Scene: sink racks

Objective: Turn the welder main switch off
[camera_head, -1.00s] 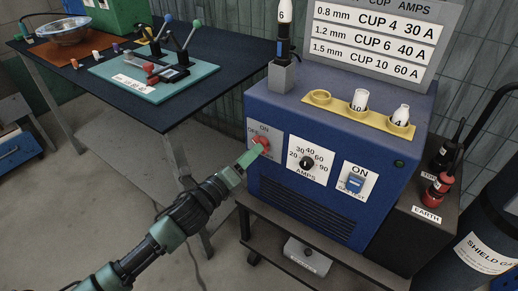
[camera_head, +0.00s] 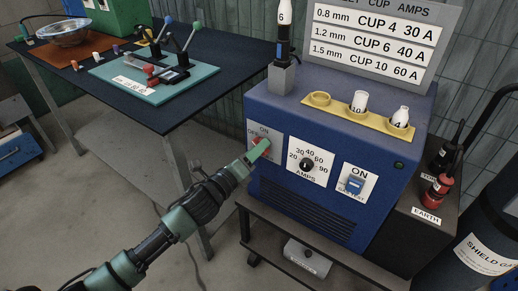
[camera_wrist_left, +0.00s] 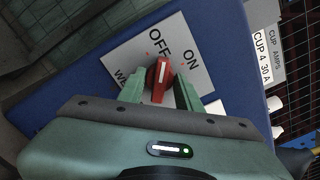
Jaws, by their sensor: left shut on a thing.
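The main switch is a red knob (camera_wrist_left: 159,82) with a white pointer line, on a white plate marked ON and OFF (camera_head: 265,136) at the left of the blue welder's front. In the wrist view the pointer line points roughly toward the word OFF. My left gripper (camera_head: 259,150) is at the plate. In the left wrist view its green fingers (camera_wrist_left: 160,92) stand on both sides of the knob, shut on it. In the head view the fingers hide most of the knob. My right gripper is not in view.
The AMPS dial (camera_head: 307,165) and a blue ON switch (camera_head: 355,184) sit to the right on the blue welder (camera_head: 305,210). A yellow cup rack (camera_head: 340,109) is on top. A dark table (camera_head: 60,70) stands at left. A gas cylinder (camera_head: 490,230) stands at right.

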